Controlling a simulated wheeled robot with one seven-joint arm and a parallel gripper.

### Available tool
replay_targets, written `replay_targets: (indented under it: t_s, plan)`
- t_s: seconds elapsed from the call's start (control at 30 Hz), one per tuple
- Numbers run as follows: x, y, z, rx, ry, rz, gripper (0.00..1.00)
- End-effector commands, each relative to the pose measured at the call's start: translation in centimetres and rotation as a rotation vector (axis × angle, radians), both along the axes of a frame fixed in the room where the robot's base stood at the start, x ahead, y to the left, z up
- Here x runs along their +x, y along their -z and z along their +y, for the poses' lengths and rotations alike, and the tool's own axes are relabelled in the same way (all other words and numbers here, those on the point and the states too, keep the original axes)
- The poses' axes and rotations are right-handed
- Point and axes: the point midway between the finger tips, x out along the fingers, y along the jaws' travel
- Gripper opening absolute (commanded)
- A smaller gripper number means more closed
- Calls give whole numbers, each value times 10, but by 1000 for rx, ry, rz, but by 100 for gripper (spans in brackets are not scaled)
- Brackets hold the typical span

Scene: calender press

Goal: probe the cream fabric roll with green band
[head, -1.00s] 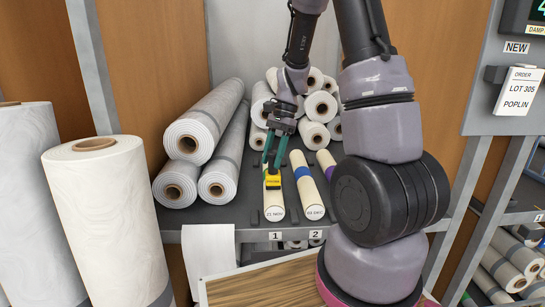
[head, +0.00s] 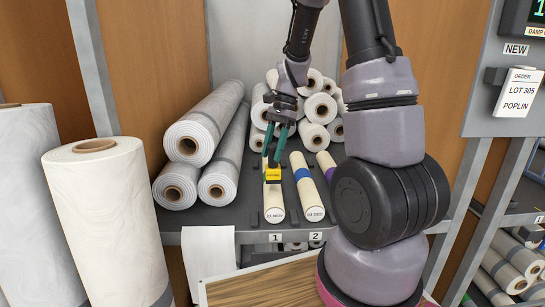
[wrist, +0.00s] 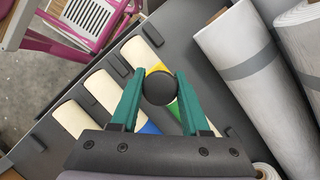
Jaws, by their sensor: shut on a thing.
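The cream fabric roll with green band (head: 273,198) lies in slot 1 on the dark shelf; in the wrist view its cream end (wrist: 138,50) and part of its green band (wrist: 173,105) show. My gripper (head: 274,160) is above this roll, with its teal fingers shut on a yellow-and-black probe (head: 272,174). The probe's round black top (wrist: 159,89) sits between the fingertips in the wrist view. The probe is over the cream part of the roll, towards its labelled end. I cannot tell whether it touches. The gripper and probe hide part of the band.
A cream roll with blue band (head: 305,182) lies in slot 2, and one with purple band (head: 326,167) is right of it. Large grey-white rolls (head: 203,125) lie left; several rolls are stacked behind. A damp display (head: 538,10) is cut off at upper right.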

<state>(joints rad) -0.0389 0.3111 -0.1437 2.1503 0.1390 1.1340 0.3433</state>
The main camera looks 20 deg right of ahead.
Motion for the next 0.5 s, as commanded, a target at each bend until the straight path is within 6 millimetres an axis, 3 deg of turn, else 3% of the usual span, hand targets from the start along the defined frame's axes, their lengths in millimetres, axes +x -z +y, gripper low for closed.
replay_targets:
  t_s: [0.5]
  plan:
    - [0,-40,0,0,-1,-2,0]
